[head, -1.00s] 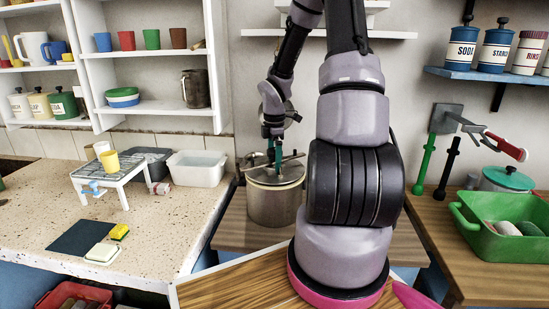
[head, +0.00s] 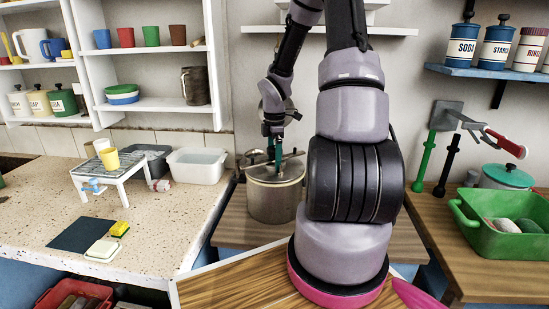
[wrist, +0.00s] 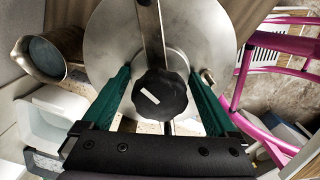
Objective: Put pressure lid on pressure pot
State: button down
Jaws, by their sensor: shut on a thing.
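The steel pressure pot (head: 274,203) stands on the wooden counter, left of my arm in the head view. The round steel pressure lid (head: 266,176) is at the pot's mouth; I cannot tell whether it is fully seated or slightly above the rim. In the wrist view the lid (wrist: 108,42) fills the upper middle, with a metal bar across it and a black knob. My gripper (wrist: 162,80) has its green fingers on both sides of the knob and is shut on the lid. In the head view my gripper (head: 274,156) points down over the pot. The pot is hidden under the lid in the wrist view.
A white tub (head: 197,168) and a small table (head: 108,170) stand on the speckled counter to the left. A green basin (head: 505,240) is on the right counter. Shelves hang behind.

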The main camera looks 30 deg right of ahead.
jog(key=shift+f, duration=0.2)
dwell(0.4)
grip_release()
jog(key=shift+r, duration=3.55)
